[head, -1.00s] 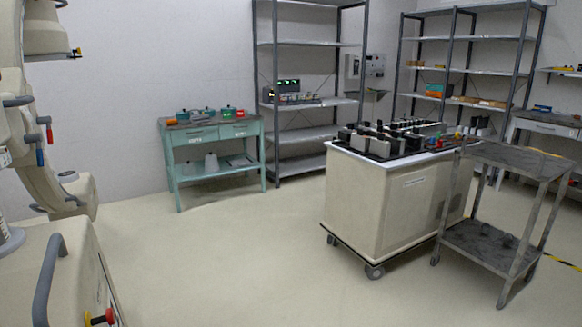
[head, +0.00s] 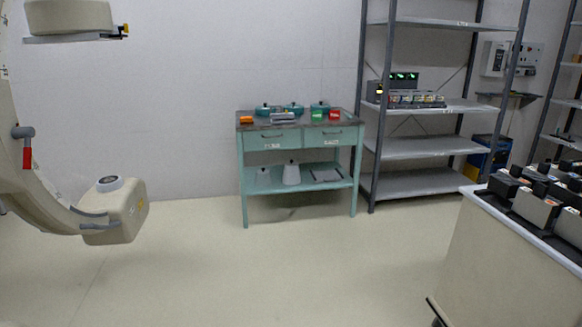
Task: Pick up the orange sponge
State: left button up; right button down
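A small orange block that looks like the orange sponge (head: 246,120) lies on the left end of the teal cart's top. The teal cart (head: 301,138) stands against the back wall, some way across the floor. Teal lidded pots, a grey item, and small green and red items share its top with the sponge. Neither of my grippers is in view.
Grey metal shelving (head: 422,146) stands right of the teal cart. A cream cabinet (head: 490,260) with black items on top fills the lower right. A large cream C-shaped machine (head: 115,212) stands at the left. The floor between is clear.

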aim_at(242, 120)
jog(key=u, duration=0.25)
jog(key=i, duration=4.95)
jog(key=z, duration=0.2)
